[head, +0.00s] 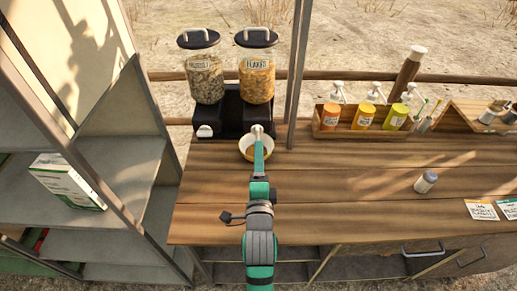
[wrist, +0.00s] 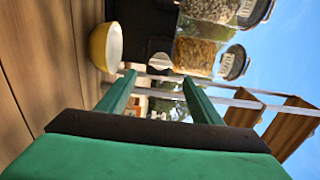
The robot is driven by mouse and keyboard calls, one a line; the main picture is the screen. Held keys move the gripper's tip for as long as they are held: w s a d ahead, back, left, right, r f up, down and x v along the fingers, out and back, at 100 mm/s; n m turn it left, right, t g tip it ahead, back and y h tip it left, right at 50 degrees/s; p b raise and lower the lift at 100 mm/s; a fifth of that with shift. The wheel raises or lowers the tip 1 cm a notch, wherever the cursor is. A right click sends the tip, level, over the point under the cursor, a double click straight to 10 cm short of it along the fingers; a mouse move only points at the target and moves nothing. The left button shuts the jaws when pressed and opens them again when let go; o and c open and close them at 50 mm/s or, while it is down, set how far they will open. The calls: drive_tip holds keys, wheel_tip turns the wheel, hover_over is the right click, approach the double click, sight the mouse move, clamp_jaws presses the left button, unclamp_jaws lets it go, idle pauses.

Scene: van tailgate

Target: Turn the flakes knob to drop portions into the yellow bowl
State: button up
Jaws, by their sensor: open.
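The flakes dispenser (head: 257,78) is a clear jar with a dark lid on a black base (head: 232,108), beside a similar jar (head: 203,76) on its left. The pale flakes knob (head: 257,129) is on the base's front and also shows in the wrist view (wrist: 159,61). The yellow bowl (head: 246,152), white inside, stands on the counter below this knob; it also shows in the wrist view (wrist: 97,47). The arm partly covers it in the head view. My gripper (wrist: 158,78) is open and empty, its fingertips just short of the knob and slightly offset from it.
The left jar's white knob (head: 205,131) is close by. A wooden caddy (head: 360,133) with pump bottles stands at the right back. A small shaker (head: 426,182) and cards (head: 481,209) lie to the right. A metal post (head: 298,70) rises right of the dispenser. The middle counter is clear.

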sight(257, 135)
drive_tip(key=shift+s, duration=0.85)
drive_tip(key=c, duration=0.7)
drive_tip(key=shift+n, duration=0.5)
drive_tip(key=shift+c, duration=0.5)
drive_tip(key=w+n, duration=0.3)
drive_tip(key=n, duration=0.2)
drive_tip(key=w+n, duration=0.3)
drive_tip(key=n, duration=0.3)
drive_tip(key=w+n, duration=0.4)
drive_tip(key=n, duration=0.2)
drive_tip(key=shift+a+r, duration=0.25)
drive_tip(key=shift+r, duration=0.05)
drive_tip(key=shift+c, duration=0.3)
clamp_jaws()
